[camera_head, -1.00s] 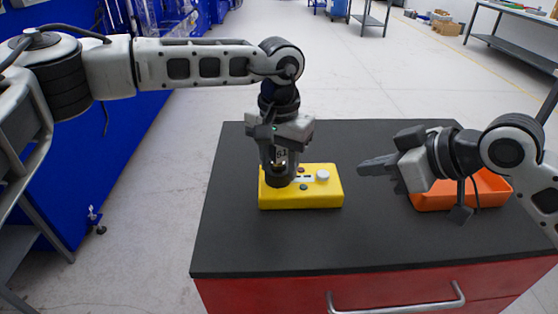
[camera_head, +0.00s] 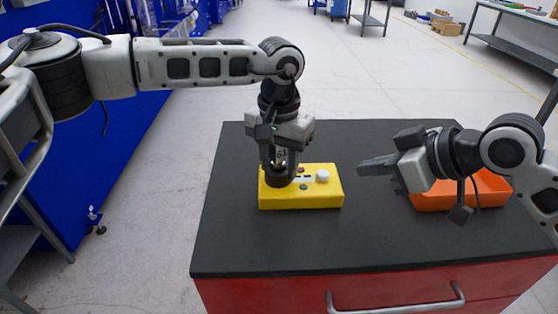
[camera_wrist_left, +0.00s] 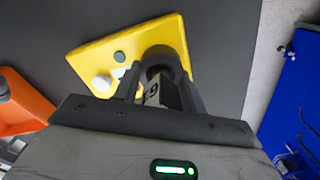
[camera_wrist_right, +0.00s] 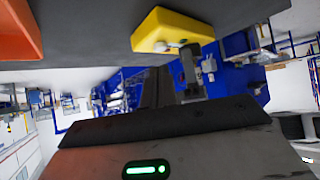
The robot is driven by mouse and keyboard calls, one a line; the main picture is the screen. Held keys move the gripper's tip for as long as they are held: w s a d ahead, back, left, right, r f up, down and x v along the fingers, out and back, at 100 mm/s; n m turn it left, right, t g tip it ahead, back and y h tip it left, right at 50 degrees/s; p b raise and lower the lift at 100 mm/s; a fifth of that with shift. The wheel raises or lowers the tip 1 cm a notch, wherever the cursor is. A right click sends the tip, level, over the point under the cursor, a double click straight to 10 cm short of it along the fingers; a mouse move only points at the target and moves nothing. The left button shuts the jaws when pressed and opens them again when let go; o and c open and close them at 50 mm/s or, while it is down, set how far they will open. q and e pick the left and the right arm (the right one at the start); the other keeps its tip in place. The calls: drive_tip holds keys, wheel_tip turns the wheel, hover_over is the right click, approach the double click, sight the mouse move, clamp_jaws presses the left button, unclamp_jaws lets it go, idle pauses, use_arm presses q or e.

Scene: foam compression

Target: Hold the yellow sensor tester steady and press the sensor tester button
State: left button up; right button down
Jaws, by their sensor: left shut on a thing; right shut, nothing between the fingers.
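The yellow sensor tester (camera_head: 325,196) lies flat on the dark tabletop. Its top has a white round button (camera_head: 322,175), a green button (camera_head: 303,187) and a small red one. My left gripper (camera_head: 279,165) points down over the tester's left part, shut on a dark cylindrical piece with a white marked label (camera_wrist_left: 153,95). The piece's round lower end meets the tester's top; whether it is seated in it is hidden. My right gripper (camera_head: 364,166) is shut and empty, to the right of the tester and apart from it. The tester also shows in the right wrist view (camera_wrist_right: 170,28).
An orange bin (camera_head: 432,202) stands on the table's right side, partly behind my right arm. The tabletop (camera_head: 300,245) in front of the tester is clear. A red drawer (camera_head: 390,290) with a metal handle is below the front edge.

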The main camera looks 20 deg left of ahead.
idle(0.3)
wheel_tip(320, 180, up, 5)
drive_tip(key=m+h, duration=0.2)
drive_tip(key=m, duration=0.8)
hover_over(327, 177)
drive_tip(key=shift+m+t, duration=0.4)
drive_tip(key=shift+f, duration=4.3)
drive_tip(key=shift+f, duration=0.1)
